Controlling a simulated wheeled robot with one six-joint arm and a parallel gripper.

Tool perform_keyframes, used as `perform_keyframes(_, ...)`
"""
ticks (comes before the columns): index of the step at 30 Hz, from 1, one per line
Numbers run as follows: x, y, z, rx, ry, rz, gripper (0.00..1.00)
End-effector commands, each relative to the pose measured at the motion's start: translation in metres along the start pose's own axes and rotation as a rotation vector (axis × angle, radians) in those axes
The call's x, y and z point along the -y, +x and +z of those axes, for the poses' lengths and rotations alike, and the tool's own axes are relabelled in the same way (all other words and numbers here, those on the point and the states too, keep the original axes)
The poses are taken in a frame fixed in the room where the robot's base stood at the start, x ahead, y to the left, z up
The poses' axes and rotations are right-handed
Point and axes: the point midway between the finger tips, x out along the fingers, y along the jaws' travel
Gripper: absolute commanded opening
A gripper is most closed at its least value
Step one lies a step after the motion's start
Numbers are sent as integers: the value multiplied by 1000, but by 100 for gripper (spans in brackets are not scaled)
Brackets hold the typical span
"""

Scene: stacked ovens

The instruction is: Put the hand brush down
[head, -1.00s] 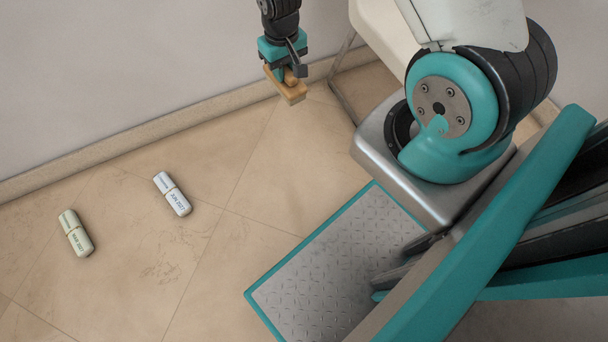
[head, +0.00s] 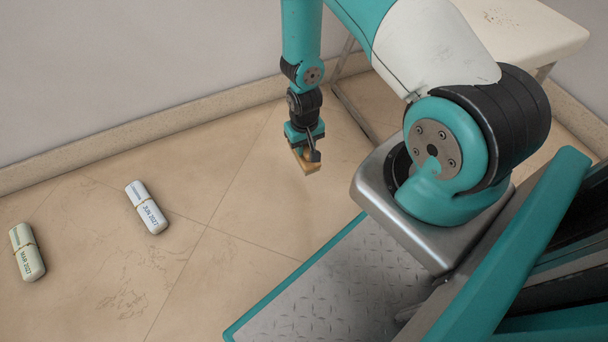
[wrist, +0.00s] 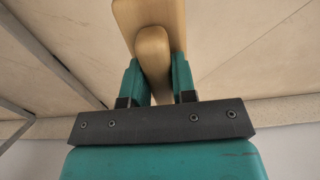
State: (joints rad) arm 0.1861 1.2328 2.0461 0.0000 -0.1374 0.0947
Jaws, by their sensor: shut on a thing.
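The hand brush (head: 307,163) is a small tan wooden block with a raised handle. In the wrist view the brush (wrist: 152,42) shows at the top middle, its rounded handle between the two teal fingers. My gripper (head: 304,150) points down and is shut on that handle; it also shows in the wrist view (wrist: 153,85). The brush is low over the tiled floor, near the wall. I cannot tell whether its underside touches the floor. The bristles are hidden.
Two pale capsule-shaped objects lie on the floor at the left, one marked JUN 2027 (head: 147,207) and one marked MAR 2027 (head: 27,252). A white table (head: 530,35) with metal legs stands at the back right. The floor (head: 215,205) between the capsules and my gripper is clear.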

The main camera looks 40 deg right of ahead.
Motion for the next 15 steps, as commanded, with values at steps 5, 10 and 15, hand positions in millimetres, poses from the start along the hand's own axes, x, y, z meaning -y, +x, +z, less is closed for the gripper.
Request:
perform_keyframes(5,0,53,0,2,-1,0,0)
perform_keyframes(10,0,70,0,0,-1,0,0)
perform_keyframes(15,0,83,0,0,-1,0,0)
